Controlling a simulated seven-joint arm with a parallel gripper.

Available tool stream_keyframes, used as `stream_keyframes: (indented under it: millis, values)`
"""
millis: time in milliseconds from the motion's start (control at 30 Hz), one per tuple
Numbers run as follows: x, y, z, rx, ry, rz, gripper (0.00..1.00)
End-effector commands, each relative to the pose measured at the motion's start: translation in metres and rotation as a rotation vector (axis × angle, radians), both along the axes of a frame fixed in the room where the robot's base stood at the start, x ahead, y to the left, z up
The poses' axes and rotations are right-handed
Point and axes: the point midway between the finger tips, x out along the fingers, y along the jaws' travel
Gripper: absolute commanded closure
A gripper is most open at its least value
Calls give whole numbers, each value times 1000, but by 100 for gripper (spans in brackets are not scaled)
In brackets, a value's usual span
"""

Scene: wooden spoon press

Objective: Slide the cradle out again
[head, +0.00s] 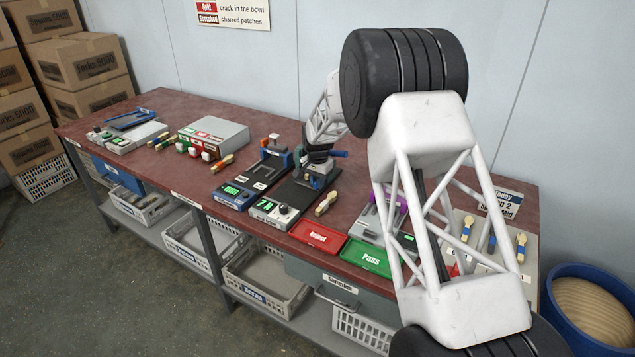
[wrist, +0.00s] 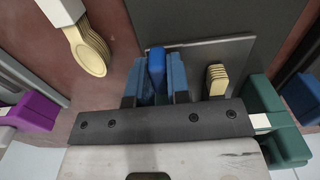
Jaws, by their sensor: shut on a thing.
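My gripper (head: 318,157) is at the right-hand press (head: 317,178), and the arm partly hides this spot in the head view. In the wrist view my gripper (wrist: 156,88) has its blue-padded fingers shut on an upright blue handle (wrist: 157,68). The handle stands by a dark grey plate (wrist: 215,48); I cannot tell clearly how it joins the cradle. A pale wooden piece (wrist: 216,80) shows just right of the fingers, and green blocks (wrist: 262,103) stand farther right. The cradle's full outline is hidden.
A similar press (head: 270,160) stands to the left. Wooden spoons (head: 326,203) lie in front of the right press. A red Reject tray (head: 317,236) and a green Pass tray (head: 366,257) lie near the bench's front edge. A spoon also shows in the wrist view (wrist: 88,52).

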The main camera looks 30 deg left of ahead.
Motion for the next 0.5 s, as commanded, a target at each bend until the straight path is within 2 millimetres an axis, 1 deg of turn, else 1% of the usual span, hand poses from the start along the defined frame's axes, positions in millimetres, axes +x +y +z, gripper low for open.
stream_keyframes:
  millis: [167,267,367,500]
  values:
    - [-1,0,0,0,0,0,100]
    - [-4,1,1,1,0,1,100]
    - [-12,1,1,0,0,1,100]
    - [-28,1,2,1,-1,2,100]
